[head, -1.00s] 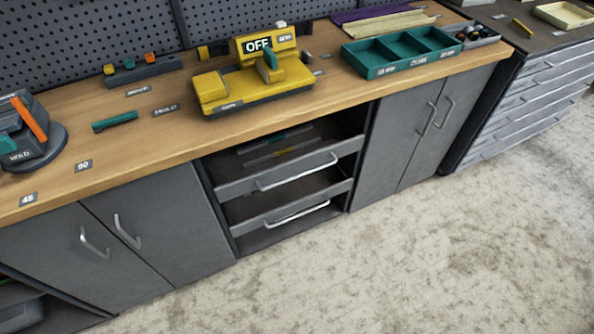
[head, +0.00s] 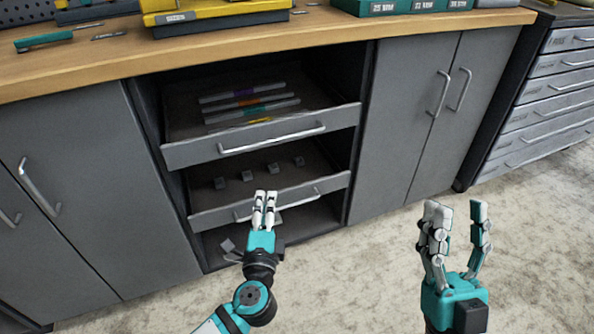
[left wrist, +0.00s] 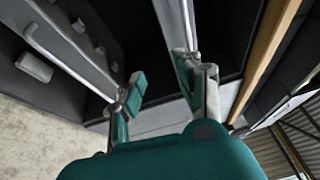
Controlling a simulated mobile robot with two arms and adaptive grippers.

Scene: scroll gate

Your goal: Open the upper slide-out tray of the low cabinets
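The upper slide-out tray (head: 190,152) sits in the open bay between the grey cabinet doors, its front tilted in the picture with a silver bar handle (head: 272,138). Several bars with coloured marks lie in it. The lower tray (head: 210,217), with its own handle (head: 325,188), is below. My left gripper (head: 265,197) appears in front of the lower tray in the head view, below the upper handle. In the left wrist view its fingers (left wrist: 162,88) are apart with nothing between them; contact with a tray is unclear. My right gripper (head: 460,210) is open and empty at right.
Closed cabinet doors flank the bay, left (head: 75,190) and right (head: 410,130), with protruding handles. The wooden worktop (head: 330,38) overhangs above. Several small grey blocks (head: 247,175) lie in the lower tray. A drawer unit (head: 545,110) stands far right. The floor in front is clear.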

